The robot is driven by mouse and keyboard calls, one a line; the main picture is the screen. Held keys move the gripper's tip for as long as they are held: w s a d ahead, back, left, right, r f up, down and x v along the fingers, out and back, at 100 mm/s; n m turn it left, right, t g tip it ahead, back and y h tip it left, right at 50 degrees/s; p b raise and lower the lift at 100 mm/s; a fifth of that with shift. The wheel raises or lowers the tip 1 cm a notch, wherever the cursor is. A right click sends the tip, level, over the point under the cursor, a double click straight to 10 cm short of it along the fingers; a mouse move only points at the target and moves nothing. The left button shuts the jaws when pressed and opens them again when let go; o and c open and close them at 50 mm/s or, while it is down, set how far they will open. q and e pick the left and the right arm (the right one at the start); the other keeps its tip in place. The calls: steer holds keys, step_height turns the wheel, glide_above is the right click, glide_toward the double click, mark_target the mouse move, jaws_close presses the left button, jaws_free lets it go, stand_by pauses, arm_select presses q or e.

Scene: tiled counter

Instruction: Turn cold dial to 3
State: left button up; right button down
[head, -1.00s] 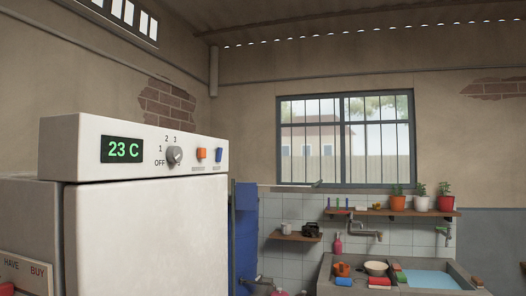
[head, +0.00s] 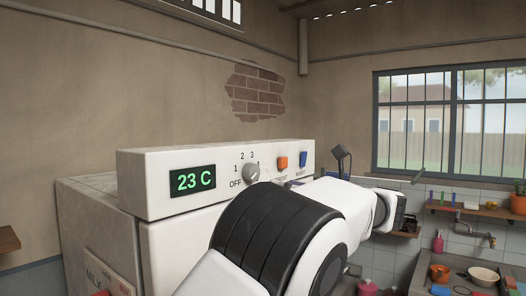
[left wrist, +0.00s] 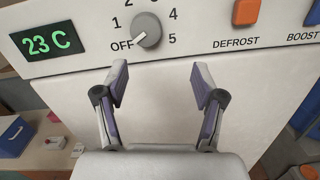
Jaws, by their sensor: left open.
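The cold dial (left wrist: 147,30) is a round grey knob on the white fridge's control panel. In the left wrist view its white pointer aims down-left at OFF; labels 1, 2, 4 and 5 show around it, and the top is cut off. The dial also shows in the head view (head: 251,173), where 1, 2 and 3 are readable. My left gripper (left wrist: 158,75) is open and empty, its fingertips below the dial and apart from it, in front of the fridge door. In the head view my left arm covers part of the panel's lower edge. My right gripper is not in view.
A green display (head: 193,180) reads 23 C left of the dial. An orange DEFROST switch (left wrist: 246,12) and a blue BOOST switch (head: 304,159) sit to its right. A sink counter and a shelf with pots (head: 518,203) stand farther right.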

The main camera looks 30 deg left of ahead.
mark_target(256, 173)
arm_select(q)
steer(key=a+r+p, duration=0.1)
steer(key=a, duration=0.1)
steer(key=a+n+p, duration=0.1)
steer(key=a, duration=0.1)
steer(key=a+r+n+g+p, duration=0.1)
steer(key=a, duration=0.1)
steer(key=shift+s+a+r+h, duration=0.1)
steer(key=shift+s+r+h, duration=0.2)
steer(key=shift+r, duration=0.05)
steer(key=shift+s+a+p, duration=0.2)
steer(key=shift+a+p, duration=0.15)
steer(key=shift+a, duration=0.15)
steer(key=shift+d, duration=0.1)
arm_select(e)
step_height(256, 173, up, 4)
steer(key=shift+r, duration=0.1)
arm_select(q)
steer(key=shift+w+f, duration=0.1)
steer(key=shift+w, duration=0.05)
steer(key=c, duration=1.1)
